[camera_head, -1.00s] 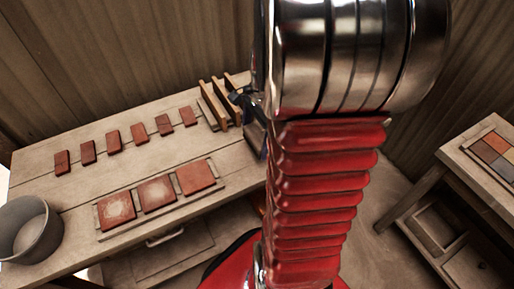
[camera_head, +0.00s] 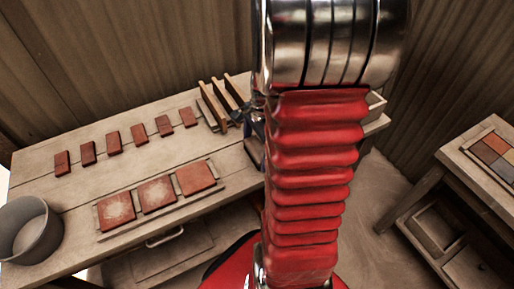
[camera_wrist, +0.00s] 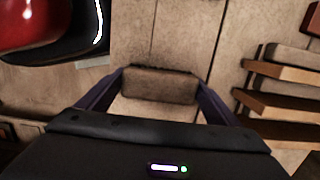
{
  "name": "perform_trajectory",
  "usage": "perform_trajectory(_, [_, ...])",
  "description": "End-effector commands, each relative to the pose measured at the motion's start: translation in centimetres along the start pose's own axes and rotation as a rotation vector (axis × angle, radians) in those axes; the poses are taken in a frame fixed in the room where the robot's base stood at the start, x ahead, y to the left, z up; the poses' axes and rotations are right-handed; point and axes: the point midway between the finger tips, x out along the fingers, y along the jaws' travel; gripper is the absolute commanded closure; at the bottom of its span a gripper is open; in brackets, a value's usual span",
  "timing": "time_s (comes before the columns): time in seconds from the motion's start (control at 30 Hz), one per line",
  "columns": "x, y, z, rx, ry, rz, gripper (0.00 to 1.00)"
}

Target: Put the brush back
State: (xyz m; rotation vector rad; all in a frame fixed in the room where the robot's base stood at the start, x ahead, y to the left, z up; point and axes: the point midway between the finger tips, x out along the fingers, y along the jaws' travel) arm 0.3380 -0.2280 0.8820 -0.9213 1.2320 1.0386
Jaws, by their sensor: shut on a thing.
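My gripper (camera_wrist: 160,92) is shut on a brown block-shaped thing in the wrist view, which I take to be the brush (camera_wrist: 160,86). Its top face and dark, rough far edge show between the two fingertips; its underside is hidden. In the head view my arm covers most of the gripper, and only dark parts of it show beside the upright wooden slats. The brush cannot be made out there. Bare table top shows around the held brush in the wrist view.
The slatted rack (camera_head: 220,104) stands close to my gripper, and to its right in the wrist view (camera_wrist: 285,103). Several red tiles and a tile tray (camera_head: 207,201) lie on the table (camera_head: 110,175). A grey bucket (camera_head: 28,232) stands at left. A side table (camera_head: 470,165) stands at right.

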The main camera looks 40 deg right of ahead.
Motion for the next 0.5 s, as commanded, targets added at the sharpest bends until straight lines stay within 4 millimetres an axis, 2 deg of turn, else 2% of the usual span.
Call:
perform_trajectory(0.23, [0.21, 0.00, -0.02, 0.000, 0.000, 0.000, 0.35])
perform_trajectory(0.27, [0.18, -0.01, -0.02, 0.000, 0.000, 0.000, 0.12])
perform_trajectory(0.43, [0.16, -0.01, -0.02, 0.000, 0.000, 0.000, 0.00])
perform_trajectory(0.5, [0.16, -0.01, -0.02, 0.000, 0.000, 0.000, 0.00])
